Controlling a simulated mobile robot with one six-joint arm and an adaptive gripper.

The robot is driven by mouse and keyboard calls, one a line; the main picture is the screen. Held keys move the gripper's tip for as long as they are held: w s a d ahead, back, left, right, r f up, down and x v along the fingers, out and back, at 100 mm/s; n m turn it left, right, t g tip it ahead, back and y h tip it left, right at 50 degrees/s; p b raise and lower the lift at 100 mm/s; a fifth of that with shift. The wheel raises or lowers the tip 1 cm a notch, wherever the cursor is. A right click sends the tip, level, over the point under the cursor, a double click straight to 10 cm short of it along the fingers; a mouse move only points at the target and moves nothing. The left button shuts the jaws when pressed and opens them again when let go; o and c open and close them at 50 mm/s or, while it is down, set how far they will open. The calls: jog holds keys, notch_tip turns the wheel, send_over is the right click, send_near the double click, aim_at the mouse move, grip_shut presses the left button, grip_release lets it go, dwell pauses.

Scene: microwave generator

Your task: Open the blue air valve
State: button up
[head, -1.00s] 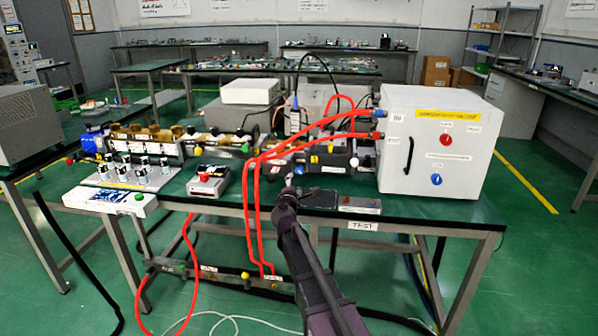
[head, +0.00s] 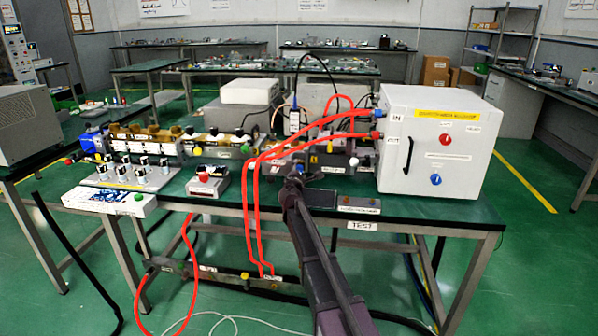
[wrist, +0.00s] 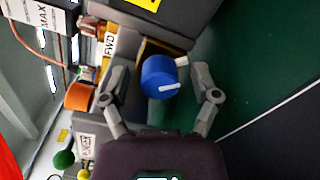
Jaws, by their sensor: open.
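A blue round knob (wrist: 159,77) with a white pointer mark shows in the wrist view, on a dark block. My gripper (wrist: 160,92) is open, with one grey finger on each side of the knob. Gaps show between the fingers and the knob, and I cannot see any contact. In the head view my gripper (head: 294,180) is over the middle of the bench, and my arm mostly hides this spot. Another blue knob (head: 436,180) is on the front of the white box (head: 400,160), away from my gripper.
Close by in the wrist view are an orange knob (wrist: 78,96), a green knob (wrist: 64,159) and a "FWD" label (wrist: 109,42). Red hoses (head: 257,215) run left of my arm. A dark flat panel (head: 318,198) lies right of my gripper.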

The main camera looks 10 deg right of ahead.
grip_shut()
dwell(0.3)
jog(key=shift+n, duration=1.5)
grip_release()
